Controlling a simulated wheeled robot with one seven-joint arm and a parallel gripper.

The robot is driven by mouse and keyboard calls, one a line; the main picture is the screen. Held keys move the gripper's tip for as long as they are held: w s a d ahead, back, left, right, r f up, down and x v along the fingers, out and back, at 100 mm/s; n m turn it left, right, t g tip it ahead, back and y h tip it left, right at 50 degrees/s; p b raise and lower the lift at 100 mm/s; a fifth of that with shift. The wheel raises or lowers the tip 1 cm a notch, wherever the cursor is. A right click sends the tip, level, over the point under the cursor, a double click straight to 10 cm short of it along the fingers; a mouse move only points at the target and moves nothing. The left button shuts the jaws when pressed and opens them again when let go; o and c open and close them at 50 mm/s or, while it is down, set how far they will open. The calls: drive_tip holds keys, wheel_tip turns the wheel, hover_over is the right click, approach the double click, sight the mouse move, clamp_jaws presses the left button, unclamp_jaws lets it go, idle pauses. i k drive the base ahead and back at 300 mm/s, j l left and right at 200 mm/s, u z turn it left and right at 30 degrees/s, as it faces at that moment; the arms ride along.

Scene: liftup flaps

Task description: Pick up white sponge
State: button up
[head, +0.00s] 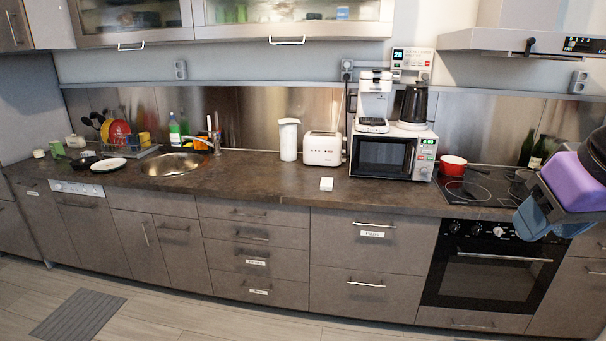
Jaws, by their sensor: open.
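A small white block that looks like the white sponge (326,184) lies near the front edge of the dark countertop (262,184), in front of the toaster and left of the microwave. My gripper (536,213), with purple and blue parts, is at the far right of the head view, in front of the stove and oven. It is open and well apart from the sponge, to its right. No object shows in its jaws.
A white toaster (322,149) and a white jug (289,140) stand behind the sponge. The microwave (393,153) carries a coffee maker and a kettle. A red pot (453,165) is on the cooktop. The counter left of the sponge is clear up to the sink (171,165).

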sight(327, 183)
drive_tip(key=i, duration=1.75)
drive_tip(key=i+z, duration=0.2)
drive_tip(key=i, duration=0.25)
drive_tip(key=i+j+z, duration=0.15)
drive_tip(key=i, duration=0.3)
